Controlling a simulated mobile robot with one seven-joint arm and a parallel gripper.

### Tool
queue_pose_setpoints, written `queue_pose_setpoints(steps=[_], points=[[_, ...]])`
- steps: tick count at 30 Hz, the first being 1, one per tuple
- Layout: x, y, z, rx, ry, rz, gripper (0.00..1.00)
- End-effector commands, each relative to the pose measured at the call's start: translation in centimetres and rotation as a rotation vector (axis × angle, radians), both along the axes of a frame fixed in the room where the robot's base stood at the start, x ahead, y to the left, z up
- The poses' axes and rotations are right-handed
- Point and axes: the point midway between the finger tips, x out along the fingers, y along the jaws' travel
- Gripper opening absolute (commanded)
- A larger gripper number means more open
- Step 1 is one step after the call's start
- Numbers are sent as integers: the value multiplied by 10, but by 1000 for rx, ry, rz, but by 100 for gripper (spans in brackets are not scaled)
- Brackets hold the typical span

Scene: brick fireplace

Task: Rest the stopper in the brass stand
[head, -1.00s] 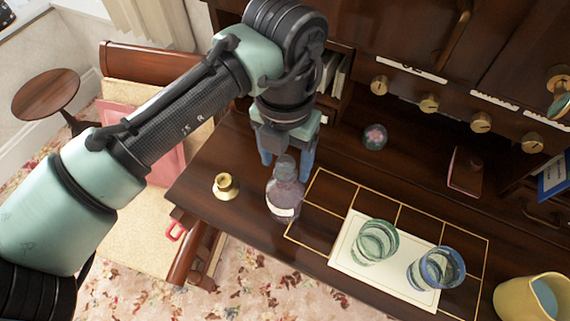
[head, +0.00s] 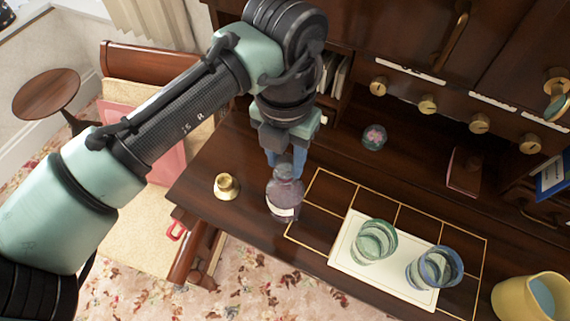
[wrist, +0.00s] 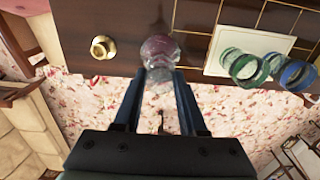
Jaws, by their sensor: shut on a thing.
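The purple glass bottle (head: 284,197) with a pale label stands upright on the dark desk, also seen in the wrist view (wrist: 159,46). Its clear glass stopper (wrist: 160,74) is at the bottle's mouth, between my fingertips. My gripper (head: 286,165) points down over the bottle, shut on the stopper; it also shows in the wrist view (wrist: 159,78). I cannot tell whether the stopper is still seated in the neck. The small brass stand (head: 227,187) is left of the bottle, apart from it and empty on top; it also shows in the wrist view (wrist: 103,47).
Right of the bottle, two glasses (head: 374,241) (head: 434,267) stand on a cream card (head: 349,261) over a gold-lined grid. A yellow jug (head: 522,299) is at the far right. A glass paperweight (head: 374,137) lies behind. The desk between bottle and stand is clear.

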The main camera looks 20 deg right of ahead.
Motion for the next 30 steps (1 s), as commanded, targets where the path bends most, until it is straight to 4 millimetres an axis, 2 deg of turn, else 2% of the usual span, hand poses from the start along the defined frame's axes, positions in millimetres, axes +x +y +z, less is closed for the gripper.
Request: queue_pose_setpoints(steps=[30], points=[[0,0,21,-1,1,-1,1]])
